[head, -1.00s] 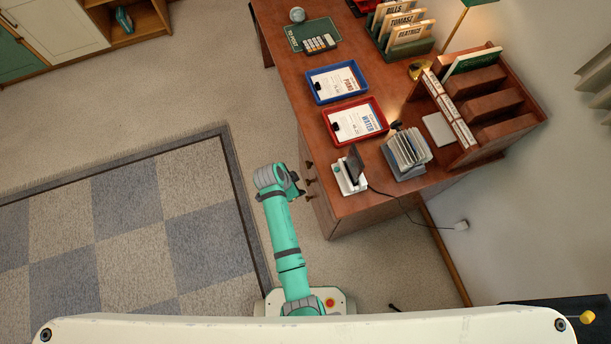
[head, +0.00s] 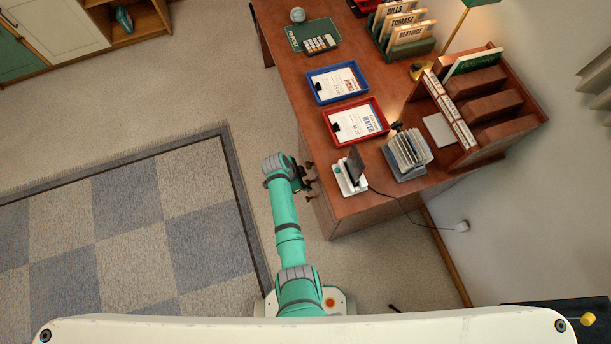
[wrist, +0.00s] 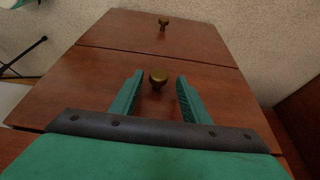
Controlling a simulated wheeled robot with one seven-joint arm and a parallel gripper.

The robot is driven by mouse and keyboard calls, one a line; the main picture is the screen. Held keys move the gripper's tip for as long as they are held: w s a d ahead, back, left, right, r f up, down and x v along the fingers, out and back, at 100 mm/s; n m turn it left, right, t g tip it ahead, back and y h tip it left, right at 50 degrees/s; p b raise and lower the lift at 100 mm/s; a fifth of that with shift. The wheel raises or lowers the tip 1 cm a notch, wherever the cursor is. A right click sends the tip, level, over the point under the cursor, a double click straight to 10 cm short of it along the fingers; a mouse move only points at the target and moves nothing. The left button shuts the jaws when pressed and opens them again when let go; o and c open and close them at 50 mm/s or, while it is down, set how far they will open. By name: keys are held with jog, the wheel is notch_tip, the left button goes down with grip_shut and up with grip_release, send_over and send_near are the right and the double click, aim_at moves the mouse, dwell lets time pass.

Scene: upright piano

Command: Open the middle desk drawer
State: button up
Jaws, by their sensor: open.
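The brown wooden desk (head: 345,222) stands right of my arm, its drawer side facing left. In the wrist view a drawer front (wrist: 215,88) fills the middle, with a round brass knob (wrist: 158,77) on it. My gripper (wrist: 158,80) is open, one green finger on each side of this knob, with gaps to both. It shows in the head view (head: 308,186) beside the desk's drawer side. Another drawer front (wrist: 190,40) with its own knob (wrist: 163,22) lies beyond a seam. The drawers look shut. My gripper hides part of the nearer panel.
The desktop holds a blue tray (head: 313,88), a red tray (head: 331,128), a white device (head: 343,182) and a file rack (head: 402,170). Open carpet (head: 200,110) and a checkered rug (head: 130,225) lie left of my arm.

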jog(key=shift+d+f, duration=0.3)
jog(key=shift+f, duration=0.25)
jog(key=shift+s, duration=0.1)
grip_shut()
